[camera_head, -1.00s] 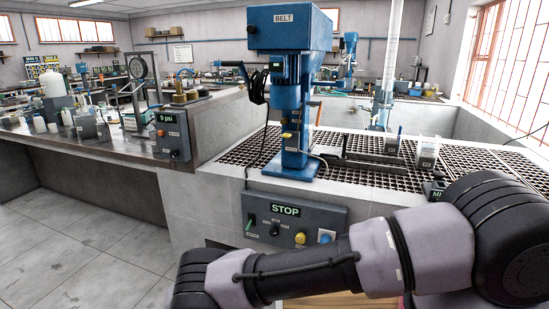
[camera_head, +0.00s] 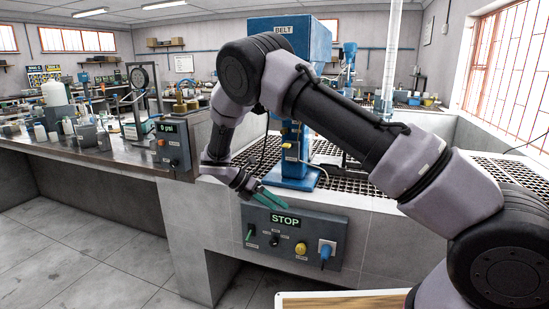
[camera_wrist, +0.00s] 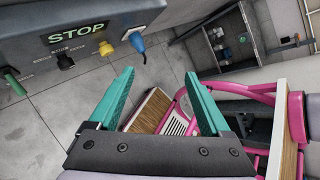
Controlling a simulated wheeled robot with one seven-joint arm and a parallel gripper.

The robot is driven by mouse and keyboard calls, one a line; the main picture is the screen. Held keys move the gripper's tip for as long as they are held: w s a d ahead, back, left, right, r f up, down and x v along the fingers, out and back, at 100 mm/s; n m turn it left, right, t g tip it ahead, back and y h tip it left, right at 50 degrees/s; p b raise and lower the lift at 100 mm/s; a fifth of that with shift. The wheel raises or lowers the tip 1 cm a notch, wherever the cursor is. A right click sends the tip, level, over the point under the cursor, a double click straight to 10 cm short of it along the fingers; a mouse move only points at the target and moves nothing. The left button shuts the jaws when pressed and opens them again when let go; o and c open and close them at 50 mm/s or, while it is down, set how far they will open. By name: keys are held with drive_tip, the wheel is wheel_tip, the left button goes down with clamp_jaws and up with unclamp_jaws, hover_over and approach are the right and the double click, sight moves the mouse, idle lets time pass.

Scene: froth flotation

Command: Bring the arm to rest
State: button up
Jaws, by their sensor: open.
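My gripper (camera_head: 266,195) has teal fingers and hangs at the end of my raised, bent arm, close in front of the upper left of the STOP control panel (camera_head: 335,250) in the head view. In the wrist view, the two teal fingers of my gripper (camera_wrist: 165,95) stand well apart with nothing between them. The STOP panel (camera_wrist: 95,15) fills the upper left of the wrist view, with a green switch, a black knob, a yellow knob and a blue plug. Whether the fingers touch the panel is hard to tell.
The blue belt-driven machine (camera_head: 318,45) stands behind my arm on the grated bench (camera_head: 385,185). A cluttered side bench (camera_head: 95,157) is at left. A pink-framed cart (camera_wrist: 262,92) with wooden boards is in the wrist view. Tiled floor (camera_head: 60,250) is clear at left.

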drive_tip(key=s+d+r+m+y, duration=0.25)
drive_tip(key=d+r+m, duration=0.25)
drive_tip(key=r, duration=0.4)
drive_tip(key=s+d+r+m+y, duration=0.1)
drive_tip(key=d+r+m+y, duration=0.3)
drive_tip(key=d+r+m, duration=0.3)
drive_tip(key=s+d+r+m+y, duration=0.2)
drive_tip(key=d+r+m+y, duration=0.15)
drive_tip(key=r, duration=0.65)
drive_tip(key=s+d+r+m+t, duration=0.2)
drive_tip(key=s+d+r+m, duration=0.1)
drive_tip(key=s+m, duration=0.2)
drive_tip(key=s+d+r+m+t+y, duration=0.1)
drive_tip(key=s+d+r+m+t, duration=0.1)
drive_tip(key=s+m, duration=0.3)
drive_tip(key=s+d+r+m+t+y, duration=0.1)
drive_tip(key=s+d+r+m+t, duration=0.1)
drive_tip(key=s+d+r+m, duration=0.2)
drive_tip(key=s+m, duration=0.1)
drive_tip(key=s, duration=0.2)
drive_tip(key=shift+d+r+m, duration=0.25)
drive_tip(key=shift+r+m, duration=0.1)
drive_tip(key=shift+r, duration=0.05)
